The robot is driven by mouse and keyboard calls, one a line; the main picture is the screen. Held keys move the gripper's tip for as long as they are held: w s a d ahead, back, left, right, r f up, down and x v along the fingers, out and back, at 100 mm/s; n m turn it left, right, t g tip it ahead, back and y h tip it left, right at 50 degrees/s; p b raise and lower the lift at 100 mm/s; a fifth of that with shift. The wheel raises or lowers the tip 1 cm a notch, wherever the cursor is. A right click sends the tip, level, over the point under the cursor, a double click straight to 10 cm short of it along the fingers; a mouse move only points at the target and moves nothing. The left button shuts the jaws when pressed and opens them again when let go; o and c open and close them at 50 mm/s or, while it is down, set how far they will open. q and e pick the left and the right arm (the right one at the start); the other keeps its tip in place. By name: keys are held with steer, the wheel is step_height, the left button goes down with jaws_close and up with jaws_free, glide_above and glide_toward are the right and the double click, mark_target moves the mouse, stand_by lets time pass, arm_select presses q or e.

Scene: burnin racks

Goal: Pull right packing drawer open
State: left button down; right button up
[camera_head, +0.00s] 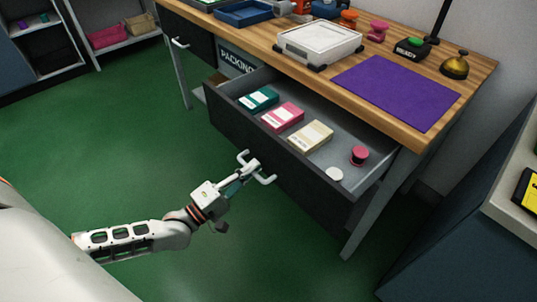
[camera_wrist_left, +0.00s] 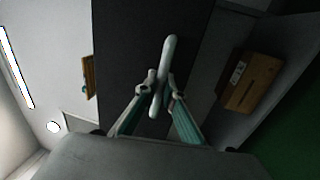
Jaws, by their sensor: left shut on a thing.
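The right packing drawer (camera_head: 283,157) is under the wooden bench and stands open, its inside showing. It has a dark front with a pale bar handle (camera_head: 264,180). My left gripper (camera_head: 252,167) is at the drawer front, shut on the handle. The left wrist view shows the handle (camera_wrist_left: 168,65) between the two fingertips (camera_wrist_left: 162,88), against the dark drawer front (camera_wrist_left: 130,50). In the drawer lie a green box (camera_head: 258,99), a pink box (camera_head: 283,116), a beige box (camera_head: 311,136), a pink-red spool (camera_head: 358,155) and a white disc (camera_head: 334,174). My right gripper is not in view.
Another drawer (camera_head: 187,37) at the left is shut. The green floor (camera_head: 120,150) before the bench is clear.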

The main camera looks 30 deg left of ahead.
arm_select(q)
steer(key=r+p+v, duration=0.1)
steer(key=v, duration=0.7)
steer(key=shift+s+r, duration=0.3)
steer(key=shift+s, duration=0.1)
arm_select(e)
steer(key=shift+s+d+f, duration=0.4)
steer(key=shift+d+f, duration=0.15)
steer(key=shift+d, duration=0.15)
arm_select(q)
steer(key=shift+a, duration=0.15)
steer(key=c, duration=2.2)
jaws_free()
steer(key=shift+o, duration=0.2)
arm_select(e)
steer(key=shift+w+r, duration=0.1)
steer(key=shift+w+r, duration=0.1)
arm_select(q)
steer(key=v, duration=1.2)
steer(key=shift+r, duration=0.1)
